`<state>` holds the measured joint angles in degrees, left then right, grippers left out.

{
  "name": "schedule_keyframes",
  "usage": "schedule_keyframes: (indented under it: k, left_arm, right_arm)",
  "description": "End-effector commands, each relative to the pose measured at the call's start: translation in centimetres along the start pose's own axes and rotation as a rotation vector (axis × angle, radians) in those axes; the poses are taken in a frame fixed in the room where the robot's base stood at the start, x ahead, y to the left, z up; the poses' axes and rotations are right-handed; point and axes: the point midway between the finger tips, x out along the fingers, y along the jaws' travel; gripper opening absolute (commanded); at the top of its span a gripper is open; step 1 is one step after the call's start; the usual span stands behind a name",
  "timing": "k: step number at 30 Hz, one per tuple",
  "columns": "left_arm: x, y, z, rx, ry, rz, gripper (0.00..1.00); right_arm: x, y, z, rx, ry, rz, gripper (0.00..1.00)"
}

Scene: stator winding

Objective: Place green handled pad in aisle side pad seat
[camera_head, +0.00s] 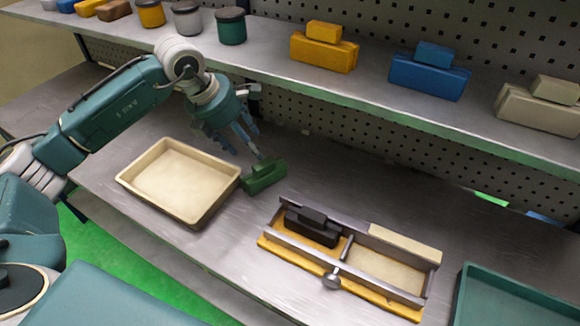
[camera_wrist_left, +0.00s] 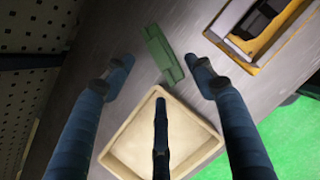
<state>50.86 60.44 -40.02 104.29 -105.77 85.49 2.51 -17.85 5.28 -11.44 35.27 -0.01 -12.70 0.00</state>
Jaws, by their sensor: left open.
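The green handled pad (camera_head: 264,177) lies on the metal bench, just right of the beige tray. In the left wrist view the green pad (camera_wrist_left: 163,54) lies ahead of and between the spread fingers. My left gripper (camera_head: 252,152) is open and empty, just above and behind the pad; its fingers also show in the left wrist view (camera_wrist_left: 160,78). The pad seat fixture (camera_head: 272,244) has a yellow base and metal rails. Its left part holds a black handled pad (camera_head: 312,227); its right part (camera_head: 384,271) is empty. My right gripper is out of view.
The beige tray (camera_head: 130,183) is empty and stands close to the left of the green pad. A teal tray (camera_head: 462,297) stands at the right. A shelf (camera_head: 275,75) above the bench carries yellow, blue and beige handled blocks and several jars.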

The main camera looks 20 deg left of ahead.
Motion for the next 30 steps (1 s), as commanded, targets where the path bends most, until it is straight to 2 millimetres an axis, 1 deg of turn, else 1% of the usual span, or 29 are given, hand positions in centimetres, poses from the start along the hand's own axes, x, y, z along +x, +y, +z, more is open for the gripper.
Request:
schedule_keyframes:
  k: [2, 5, 9, 12, 15, 19, 21, 24, 30]
  left_arm:
    - [1.0, 0.0, -0.3, -0.003, 0.006, -0.002, 0.55]
    - [2.8, 0.0, -0.2, -0.002, 0.005, -0.003, 0.55]
    - [4.6, 0.0, -0.2, -0.002, 0.004, -0.002, 0.55]
    - [5.3, 0.1, -0.1, -0.002, 0.002, 0.000, 0.55]
    - [6.0, 0.1, -0.1, -0.003, 0.004, -0.002, 0.55]
    - [7.9, 0.2, 0.1, -0.004, 0.006, -0.003, 0.55]
    - [9.1, 0.3, 0.0, -0.003, 0.004, -0.002, 0.55]
    - [10.2, 0.3, 0.0, -0.001, 0.003, -0.001, 0.55]
    - [10.6, 0.4, -0.1, -0.001, 0.002, 0.001, 0.55]
  right_arm:
    - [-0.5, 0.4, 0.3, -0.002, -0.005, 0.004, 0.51]
    - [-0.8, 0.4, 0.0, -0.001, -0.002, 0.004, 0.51]
    - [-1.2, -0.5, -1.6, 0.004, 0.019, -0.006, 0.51]
    - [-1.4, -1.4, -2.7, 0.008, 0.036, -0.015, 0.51]
    - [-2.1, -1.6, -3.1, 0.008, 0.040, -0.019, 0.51]
    - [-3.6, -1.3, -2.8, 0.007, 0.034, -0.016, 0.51]
    - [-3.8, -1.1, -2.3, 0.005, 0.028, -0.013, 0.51]
    - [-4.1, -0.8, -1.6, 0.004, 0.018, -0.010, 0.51]
    - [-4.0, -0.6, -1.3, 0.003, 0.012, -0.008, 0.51]
